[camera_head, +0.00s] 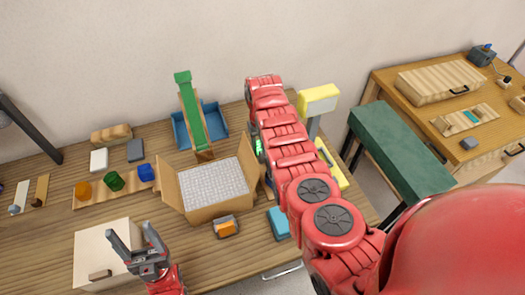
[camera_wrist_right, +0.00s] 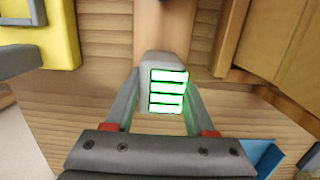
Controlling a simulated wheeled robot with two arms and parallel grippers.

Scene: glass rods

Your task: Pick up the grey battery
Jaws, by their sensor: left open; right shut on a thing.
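The grey battery (camera_wrist_right: 147,68) shows in the right wrist view as a grey block with several bright bars edged in green on its face. My right gripper (camera_wrist_right: 163,88) is shut on it, one finger on each side. I cannot tell whether the battery touches the wood below it. In the head view only a small green glow from the battery (camera_head: 258,147) shows beside my red right arm, which hides most of that gripper. My left gripper (camera_head: 129,230) is open and empty near the front left of the table, by a pale box.
An open cardboard box (camera_head: 174,192) with white lining stands mid-table. A green ramp (camera_head: 191,115) stands by a blue bin (camera_head: 180,134) behind it. An orange-grey block (camera_head: 226,228) and a blue block (camera_head: 279,223) lie in front. A yellow device (camera_head: 318,99) stands right of my arm.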

